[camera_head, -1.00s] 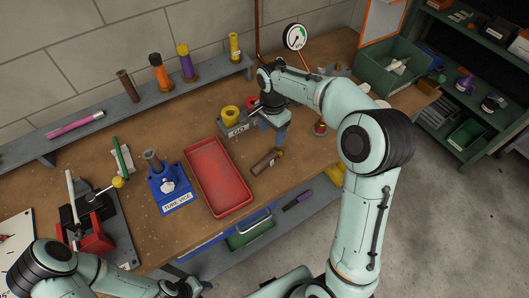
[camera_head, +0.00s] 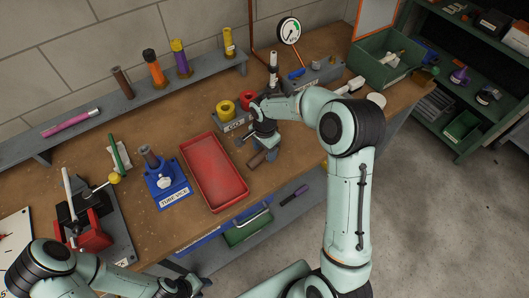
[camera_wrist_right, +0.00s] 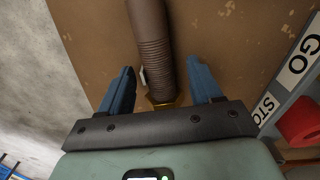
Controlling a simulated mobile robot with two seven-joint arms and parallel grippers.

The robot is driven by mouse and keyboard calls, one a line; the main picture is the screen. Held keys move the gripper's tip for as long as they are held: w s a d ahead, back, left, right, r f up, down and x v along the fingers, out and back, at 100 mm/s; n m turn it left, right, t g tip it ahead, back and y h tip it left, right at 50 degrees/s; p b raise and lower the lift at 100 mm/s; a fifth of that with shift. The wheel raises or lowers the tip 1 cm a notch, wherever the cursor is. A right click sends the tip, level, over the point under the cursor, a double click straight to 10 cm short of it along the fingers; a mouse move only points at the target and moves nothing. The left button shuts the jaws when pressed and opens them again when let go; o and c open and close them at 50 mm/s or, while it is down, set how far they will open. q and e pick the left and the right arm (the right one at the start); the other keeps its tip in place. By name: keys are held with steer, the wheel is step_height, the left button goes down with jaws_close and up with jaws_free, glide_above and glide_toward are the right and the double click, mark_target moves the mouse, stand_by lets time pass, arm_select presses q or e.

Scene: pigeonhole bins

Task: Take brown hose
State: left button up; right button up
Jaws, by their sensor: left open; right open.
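The brown hose (camera_head: 256,160) lies on the bench right of the red tray, partly hidden by my right gripper (camera_head: 266,147) in the head view. In the right wrist view the ribbed brown hose (camera_wrist_right: 150,45) has a brass end fitting (camera_wrist_right: 160,101) and a pale label on its side. My right gripper (camera_wrist_right: 160,85) is open, with a blue finger on either side of the hose near the fitting; I cannot tell whether they touch it. Another brown piece (camera_head: 122,81) stands on the back shelf. My left gripper (camera_head: 196,286) is open and empty at the bottom edge.
The red tray (camera_head: 214,196) and blue tube vice (camera_head: 164,187) stand to the left. The block marked GO (camera_head: 232,126), with yellow and red rings, is close behind my right gripper. A green bin (camera_head: 360,70) is at the back right. Bare bench lies around the hose.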

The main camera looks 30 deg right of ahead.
jaws_close()
